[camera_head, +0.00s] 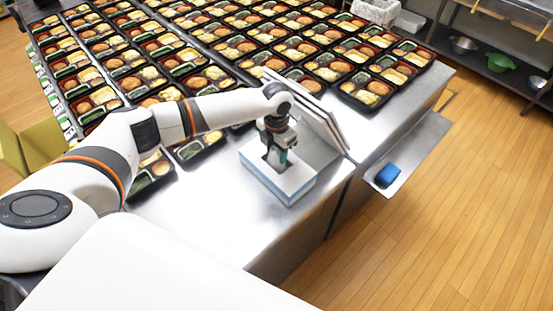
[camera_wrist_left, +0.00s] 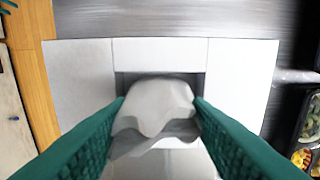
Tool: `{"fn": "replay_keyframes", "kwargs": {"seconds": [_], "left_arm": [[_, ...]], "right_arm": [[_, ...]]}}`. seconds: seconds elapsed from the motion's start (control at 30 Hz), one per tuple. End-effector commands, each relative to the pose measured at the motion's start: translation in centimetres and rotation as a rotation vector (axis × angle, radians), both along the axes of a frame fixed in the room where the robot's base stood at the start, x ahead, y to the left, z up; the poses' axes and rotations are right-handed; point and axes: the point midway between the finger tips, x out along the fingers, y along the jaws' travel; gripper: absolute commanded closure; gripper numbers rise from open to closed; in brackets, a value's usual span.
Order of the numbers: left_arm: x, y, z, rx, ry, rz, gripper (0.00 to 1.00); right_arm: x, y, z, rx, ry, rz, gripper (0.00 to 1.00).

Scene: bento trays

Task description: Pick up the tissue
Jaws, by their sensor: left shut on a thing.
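The tissue box (camera_head: 294,187), white on top with a blue lower side, stands on the steel table. In the left wrist view its white top (camera_wrist_left: 75,75) lies below my gripper, with a dark slot in the middle. The white tissue (camera_wrist_left: 155,105) sticks up out of the slot. My left gripper (camera_head: 280,158) is over the box. In the left wrist view its green fingers (camera_wrist_left: 158,118) are on both sides of the tissue, shut on it. In the head view the tissue is mostly hidden by the gripper. My right gripper is not in view.
Many filled bento trays (camera_head: 205,79) cover the back of the steel table (camera_head: 215,215). Flat panels (camera_head: 318,118) lean close behind the box. A blue item (camera_head: 388,174) lies on a side shelf at the right.

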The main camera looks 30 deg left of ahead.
Motion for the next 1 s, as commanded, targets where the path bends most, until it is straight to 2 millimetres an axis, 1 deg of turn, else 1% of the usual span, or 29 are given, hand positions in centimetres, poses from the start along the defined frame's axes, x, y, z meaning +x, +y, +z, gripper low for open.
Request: {"fn": "replay_keyframes", "kwargs": {"seconds": [0.27,0.37,0.47,0.57,0.67,0.9,1.0], "left_arm": [[0.0,0.0,0.3,0.0,-0.001,0.0,0.8],[0.1,0.0,0.9,-0.002,-0.003,0.001,0.8],[0.1,0.1,2.0,0.0,-0.004,0.0,0.8],[0.1,0.0,3.7,-0.002,-0.005,0.0,0.8],[0.2,0.0,5.9,0.0,-0.007,-0.001,0.8],[0.1,0.0,11.6,-0.002,-0.006,-0.001,0.8],[0.1,0.0,13.8,-0.002,-0.005,0.0,0.8]], "right_arm": [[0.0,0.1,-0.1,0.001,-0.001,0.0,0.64],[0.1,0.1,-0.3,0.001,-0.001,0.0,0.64],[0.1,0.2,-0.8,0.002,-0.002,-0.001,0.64],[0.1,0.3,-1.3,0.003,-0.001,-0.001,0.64],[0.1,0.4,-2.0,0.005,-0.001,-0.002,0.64],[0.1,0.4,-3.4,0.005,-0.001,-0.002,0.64],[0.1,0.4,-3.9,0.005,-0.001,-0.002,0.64]]}}
